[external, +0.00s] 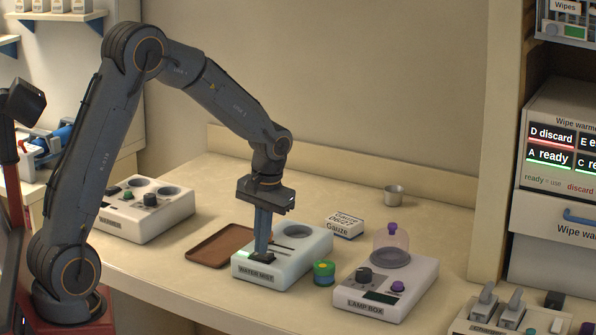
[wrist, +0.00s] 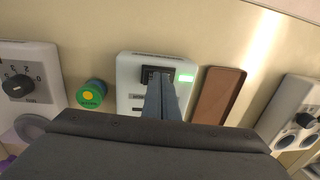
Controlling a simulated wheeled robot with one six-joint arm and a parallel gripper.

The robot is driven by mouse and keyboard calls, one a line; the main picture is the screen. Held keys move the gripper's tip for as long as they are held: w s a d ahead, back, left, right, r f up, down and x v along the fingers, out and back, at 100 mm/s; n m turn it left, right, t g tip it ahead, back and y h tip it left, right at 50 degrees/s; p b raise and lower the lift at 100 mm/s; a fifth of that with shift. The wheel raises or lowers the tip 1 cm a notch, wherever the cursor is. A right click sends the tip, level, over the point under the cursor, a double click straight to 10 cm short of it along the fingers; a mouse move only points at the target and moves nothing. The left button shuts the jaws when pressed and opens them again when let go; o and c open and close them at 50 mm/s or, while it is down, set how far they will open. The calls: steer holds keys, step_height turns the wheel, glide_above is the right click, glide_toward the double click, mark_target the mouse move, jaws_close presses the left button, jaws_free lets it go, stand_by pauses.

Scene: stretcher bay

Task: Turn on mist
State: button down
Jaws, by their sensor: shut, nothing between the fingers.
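The white box labelled WATER MIST (external: 300,262) sits on the counter, in the middle of the external view. My gripper (external: 263,256) points straight down at its front part, with the fingers together and nothing held. The fingertips are at a black switch (wrist: 150,73) on the box; they appear to touch it, and they hide part of it. A green light (wrist: 186,77) glows beside the switch in the wrist view. Slots show on the box top behind my fingers.
A brown tray (external: 216,246) lies left of the box. A green and yellow round container (external: 324,272) stands close on its right. The LAMP BOX (external: 384,291) with a clear dome, a gauze box (external: 344,226), a metal cup (external: 393,195) and the warmer (external: 150,212) are also on the counter.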

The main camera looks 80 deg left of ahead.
mark_target(253, 255)
steer(key=shift+s+a+r+p, duration=0.1)
steer(key=shift+r+p, duration=0.45)
steer(key=shift+r, duration=0.15)
step_height(253, 255, up, 12)
steer(key=s+a, duration=0.1)
steer(key=shift+s+a+r+b, duration=0.2)
steer(key=shift+b, duration=0.15)
steer(key=d+f+m+t, duration=0.15)
steer(key=d+f, duration=0.25)
steer(key=d, duration=0.4)
steer(key=d+f+m+g, duration=0.1)
steer(key=d+f+m, duration=0.25)
steer(key=d, duration=0.35)
steer(key=s+d+f+m+t, duration=0.1)
steer(key=s+d+f+m, duration=0.1)
steer(key=s+d+f, duration=0.2)
steer(key=s+d+f+m, duration=0.2)
steer(key=s+d+f, duration=0.2)
steer(key=d, duration=0.6)
steer(key=shift+s+d+f+t+h, duration=0.25)
steer(key=shift+s+d+t+h, duration=0.15)
steer(key=shift+s, duration=0.5)
steer(key=shift+a, duration=0.1)
